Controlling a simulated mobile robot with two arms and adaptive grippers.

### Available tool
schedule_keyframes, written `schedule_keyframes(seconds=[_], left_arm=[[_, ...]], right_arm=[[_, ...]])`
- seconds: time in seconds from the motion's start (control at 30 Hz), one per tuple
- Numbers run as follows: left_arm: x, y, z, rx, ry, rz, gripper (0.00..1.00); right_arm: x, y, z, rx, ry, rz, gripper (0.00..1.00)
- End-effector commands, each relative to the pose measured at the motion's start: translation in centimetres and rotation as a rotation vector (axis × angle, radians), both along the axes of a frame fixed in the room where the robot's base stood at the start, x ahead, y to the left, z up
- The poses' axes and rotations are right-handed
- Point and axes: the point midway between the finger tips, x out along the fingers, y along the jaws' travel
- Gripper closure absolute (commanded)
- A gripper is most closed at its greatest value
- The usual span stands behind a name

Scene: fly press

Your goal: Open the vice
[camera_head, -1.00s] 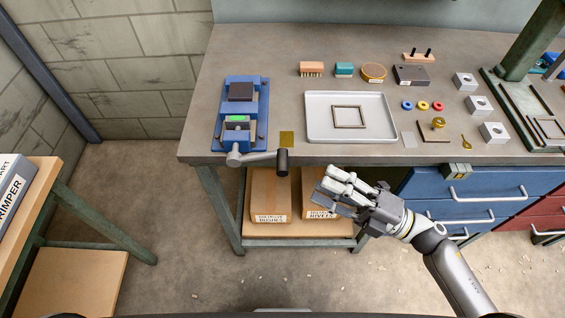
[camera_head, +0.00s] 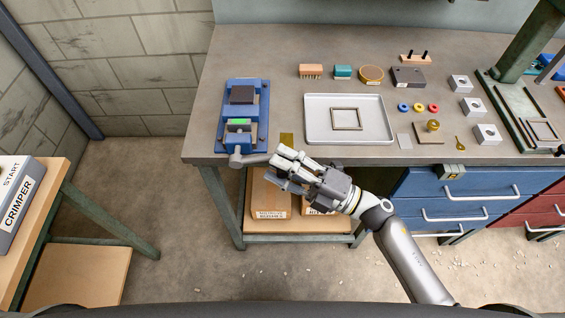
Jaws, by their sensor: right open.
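The blue vice (camera_head: 262,118) stands on the bench at its front left corner, with dark jaw blocks and a bright green patch between them. Its grey crank handle (camera_head: 248,159) juts out to the right over the bench's front edge. My right gripper (camera_head: 282,166) is open at the right end of the handle, its fingers pointing left. The fingers hide the dark knob at the handle's end, and I cannot tell whether they touch it. My left gripper is not in view.
The workbench (camera_head: 300,60) carries a metal tray (camera_head: 318,134) with a square frame, right of the vice. A brass plate (camera_head: 286,140) lies beside the vice. Cardboard boxes (camera_head: 268,196) sit on the shelf below. A crimper box (camera_head: 20,205) stands at far left.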

Motion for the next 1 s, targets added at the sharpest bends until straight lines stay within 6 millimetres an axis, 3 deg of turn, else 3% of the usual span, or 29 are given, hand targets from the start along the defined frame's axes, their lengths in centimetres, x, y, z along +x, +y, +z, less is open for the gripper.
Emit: schedule_keyframes(seconds=[0.07, 0.37, 0.73, 1.0], left_arm=[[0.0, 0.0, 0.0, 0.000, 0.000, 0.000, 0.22], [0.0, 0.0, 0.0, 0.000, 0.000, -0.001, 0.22], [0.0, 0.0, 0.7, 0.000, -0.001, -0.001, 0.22], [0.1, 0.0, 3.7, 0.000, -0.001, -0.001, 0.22]], right_arm=[[0.0, 0.0, 0.0, 0.000, 0.000, 0.000, 0.61], [0.0, 0.0, 0.1, 0.001, 0.000, 0.000, 1.00], [0.1, 0.0, 0.7, -0.016, -0.003, -0.001, 1.00], [0.9, 0.3, 2.7, -0.144, -0.011, -0.001, 1.00]])
